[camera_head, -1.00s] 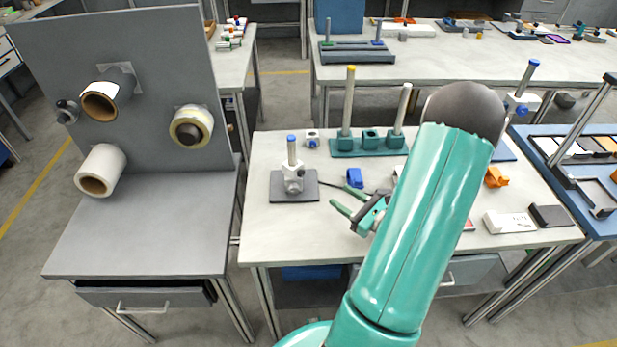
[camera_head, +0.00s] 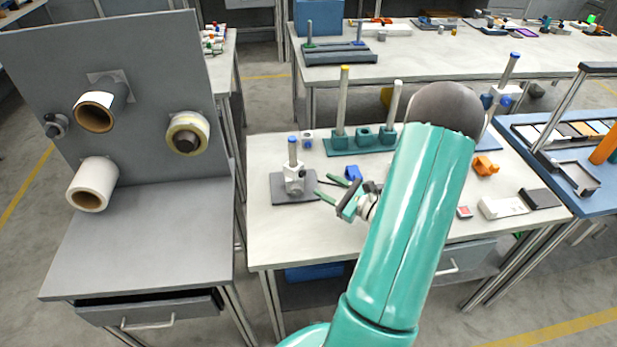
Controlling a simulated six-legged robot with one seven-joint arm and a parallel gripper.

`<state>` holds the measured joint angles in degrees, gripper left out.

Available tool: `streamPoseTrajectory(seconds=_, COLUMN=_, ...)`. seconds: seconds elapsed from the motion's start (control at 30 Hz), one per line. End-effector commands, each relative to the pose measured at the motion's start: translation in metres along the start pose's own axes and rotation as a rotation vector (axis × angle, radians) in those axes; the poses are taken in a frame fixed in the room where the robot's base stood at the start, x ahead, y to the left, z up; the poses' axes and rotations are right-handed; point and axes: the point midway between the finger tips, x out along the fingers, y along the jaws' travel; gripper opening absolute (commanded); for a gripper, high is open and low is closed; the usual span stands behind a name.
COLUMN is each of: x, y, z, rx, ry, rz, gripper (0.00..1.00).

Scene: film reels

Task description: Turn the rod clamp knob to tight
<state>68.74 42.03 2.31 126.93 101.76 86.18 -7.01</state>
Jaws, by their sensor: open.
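A white rod clamp (camera_head: 295,172) with a short blue-topped rod stands upright on a dark grey base plate (camera_head: 290,199) on the middle table. Its knob is too small to make out its setting. My gripper (camera_head: 324,187) has two green fingers, spread apart and empty. The fingers point left at the clamp, from just right of it. In the picture the fingertips are close to the plate's right edge; I cannot tell whether they touch anything.
A green rod stand (camera_head: 362,141) and a small white-blue part (camera_head: 308,137) are behind the clamp. A grey panel (camera_head: 150,60) with rolls stands left. The table's front left is clear.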

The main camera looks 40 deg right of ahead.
Motion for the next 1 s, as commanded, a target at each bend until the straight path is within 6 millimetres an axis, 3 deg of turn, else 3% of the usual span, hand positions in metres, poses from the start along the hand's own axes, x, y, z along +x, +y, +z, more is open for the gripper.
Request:
streamPoseTrajectory(seconds=0.2, x=0.043, y=0.002, z=0.001, rx=0.000, ry=-0.002, rz=0.001, gripper=0.45)
streamPoseTrajectory(seconds=0.33, x=0.060, y=0.001, z=0.000, rx=0.000, ry=0.000, rz=-0.001, gripper=0.45)
streamPoseTrajectory(seconds=0.73, x=0.071, y=0.002, z=0.001, rx=0.000, ry=0.001, rz=-0.004, gripper=0.45)
streamPoseTrajectory(seconds=0.97, x=0.070, y=0.002, z=0.001, rx=0.000, ry=0.001, rz=-0.004, gripper=0.02)
streamPoseTrajectory(seconds=1.0, x=0.070, y=0.002, z=0.001, rx=0.000, ry=0.001, rz=-0.004, gripper=0.00)
